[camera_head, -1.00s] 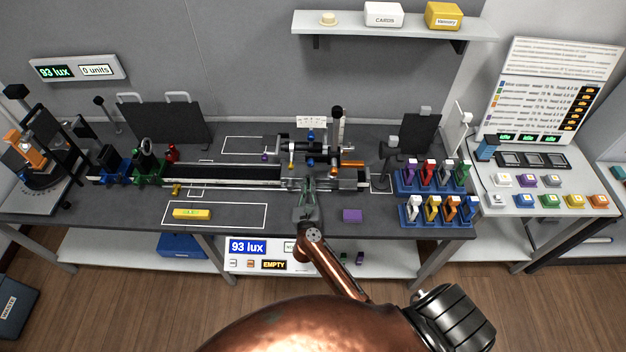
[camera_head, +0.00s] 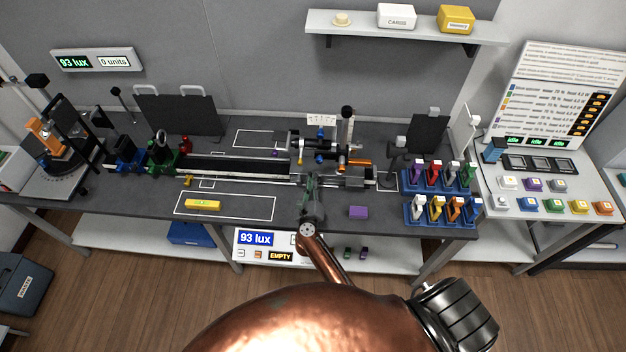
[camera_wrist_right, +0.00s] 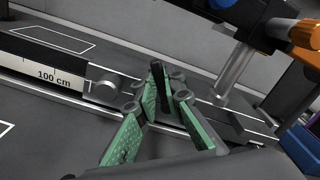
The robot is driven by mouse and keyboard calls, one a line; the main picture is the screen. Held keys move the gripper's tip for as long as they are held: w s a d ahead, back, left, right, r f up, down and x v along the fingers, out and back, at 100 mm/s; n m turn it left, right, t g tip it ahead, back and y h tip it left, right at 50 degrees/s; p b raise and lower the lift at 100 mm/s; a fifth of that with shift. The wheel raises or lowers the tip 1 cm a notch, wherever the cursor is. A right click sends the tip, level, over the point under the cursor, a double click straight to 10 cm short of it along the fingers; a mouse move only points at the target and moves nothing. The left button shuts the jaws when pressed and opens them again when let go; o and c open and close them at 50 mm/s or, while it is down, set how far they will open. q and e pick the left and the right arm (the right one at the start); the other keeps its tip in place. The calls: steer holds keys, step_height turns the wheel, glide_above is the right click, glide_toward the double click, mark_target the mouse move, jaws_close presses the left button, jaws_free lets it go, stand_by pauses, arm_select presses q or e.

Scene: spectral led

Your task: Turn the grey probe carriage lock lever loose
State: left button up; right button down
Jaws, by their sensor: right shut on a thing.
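The probe carriage (camera_head: 352,178) sits on the right part of the black rail and carries an upright post with a probe. My right gripper (camera_head: 307,185) is at the front of the carriage, reaching in from below. In the right wrist view, the green-padded fingers (camera_wrist_right: 160,110) are around a dark grey lock lever (camera_wrist_right: 158,80) and shut on it. The lever stands up, slightly tilted, and its lower part is hidden between the fingers. In the head view the gripper hides the lever. My left gripper is not in view.
The rail (camera_head: 235,167) runs left, with a green holder (camera_head: 163,158) and a blue holder (camera_head: 127,160) at its far end. A purple block (camera_head: 358,212) lies just right of my gripper. Blue racks (camera_head: 428,214) of coloured pieces stand further right. The bench front is mostly clear.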

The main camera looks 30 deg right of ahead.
steer(key=c, duration=2)
jaws_free()
